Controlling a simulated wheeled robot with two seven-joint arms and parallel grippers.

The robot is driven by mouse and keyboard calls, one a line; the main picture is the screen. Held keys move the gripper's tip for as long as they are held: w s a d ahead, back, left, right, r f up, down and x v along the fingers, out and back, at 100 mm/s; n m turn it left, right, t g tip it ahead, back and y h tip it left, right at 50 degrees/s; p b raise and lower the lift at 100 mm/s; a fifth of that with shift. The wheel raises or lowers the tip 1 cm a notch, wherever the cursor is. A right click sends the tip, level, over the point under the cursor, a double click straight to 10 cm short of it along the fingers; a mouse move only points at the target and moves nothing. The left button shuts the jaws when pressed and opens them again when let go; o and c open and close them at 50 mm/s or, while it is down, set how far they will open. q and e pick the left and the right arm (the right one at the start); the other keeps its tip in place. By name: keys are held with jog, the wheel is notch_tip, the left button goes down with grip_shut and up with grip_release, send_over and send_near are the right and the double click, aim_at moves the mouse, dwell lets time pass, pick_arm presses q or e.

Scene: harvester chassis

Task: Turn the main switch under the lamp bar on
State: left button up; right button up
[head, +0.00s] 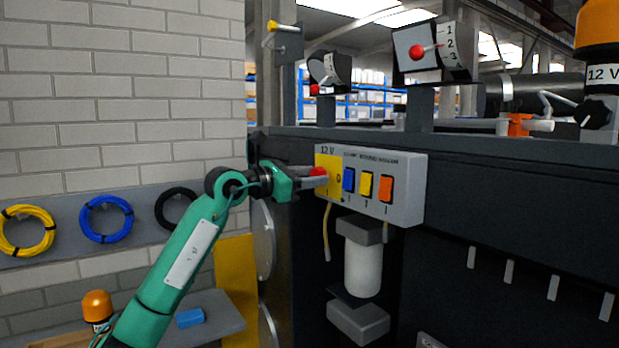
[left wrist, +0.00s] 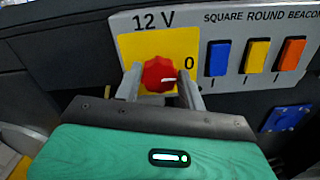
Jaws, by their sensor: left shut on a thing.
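The main switch is a red rotary knob (left wrist: 160,73) on a yellow plate (left wrist: 136,46) marked 12 V; it also shows in the head view (head: 318,171). The knob's white mark points to the right, and a 0 is printed to its upper right. My left gripper (head: 314,178) has one finger on each side of the knob and is shut on it. Other marks around the knob are hidden or unreadable. My right gripper is not in view.
On the same grey panel (head: 408,205) sit blue (head: 348,180), yellow (head: 366,185) and orange (head: 386,189) rockers, right of the knob. Above are two red-knobbed levers (head: 416,52) (head: 315,89). Below the panel hangs a white cylinder (head: 363,268). Cable coils (head: 106,219) hang on the left wall.

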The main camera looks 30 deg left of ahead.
pick_arm(q)
jog(key=m+b, duration=0.1)
jog(key=m, duration=0.5)
jog(key=m+b, duration=0.2)
jog(key=m, duration=0.3)
jog(key=m+b, duration=0.2)
jog(key=m, duration=0.4)
jog(key=shift+d+f+m, duration=0.15)
jog(key=shift+f+m, duration=0.15)
jog(key=shift+f, duration=0.05)
dwell(0.5)
jog(key=o, duration=1)
jog(key=shift+s, duration=0.1)
jog(key=shift+c, duration=0.2)
jog(key=shift+b, duration=0.3)
